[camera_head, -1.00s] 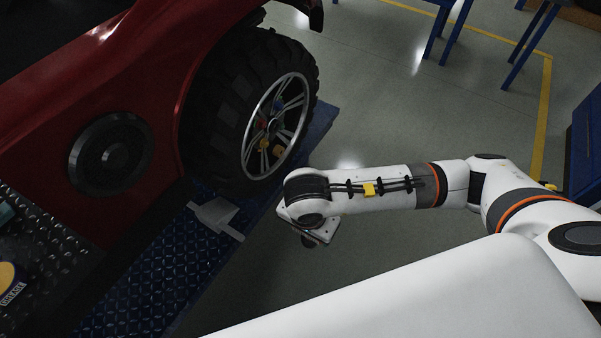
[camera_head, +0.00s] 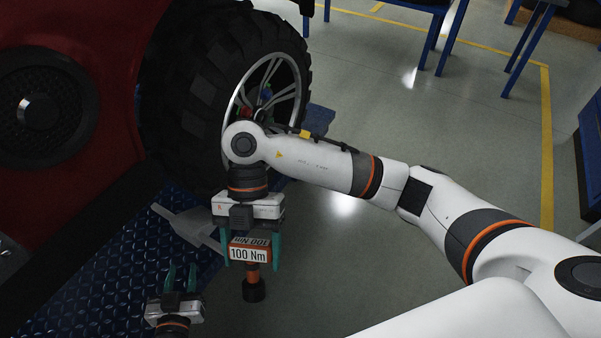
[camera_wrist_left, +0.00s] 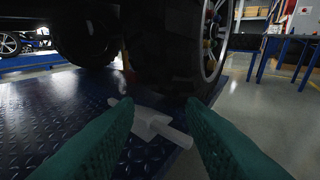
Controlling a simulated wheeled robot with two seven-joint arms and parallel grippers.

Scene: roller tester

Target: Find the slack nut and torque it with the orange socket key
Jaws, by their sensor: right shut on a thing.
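My right gripper (camera_head: 250,264) is shut on an orange socket key (camera_head: 249,254) labelled "100 Nm", its dark socket pointing down. It hangs in front of the lower wheel, apart from it. The wheel (camera_head: 222,85) has a black tyre and silver spokes. Small coloured nuts (camera_head: 241,115) near its hub are partly hidden by my right wrist. The left wrist view shows yellowish, blue and red nuts (camera_wrist_left: 208,42) edge-on; which is slack cannot be told. My left gripper (camera_head: 181,279) is open and empty, low at the left; its green fingers also frame the left wrist view (camera_wrist_left: 160,108).
The red vehicle body (camera_head: 90,50) stands at the left. The blue tread-plate platform (camera_head: 95,265) lies below, with a grey metal bracket (camera_head: 187,226) by the tyre. Blue-legged tables (camera_head: 437,40) stand at the back. The grey floor right of the wheel is clear.

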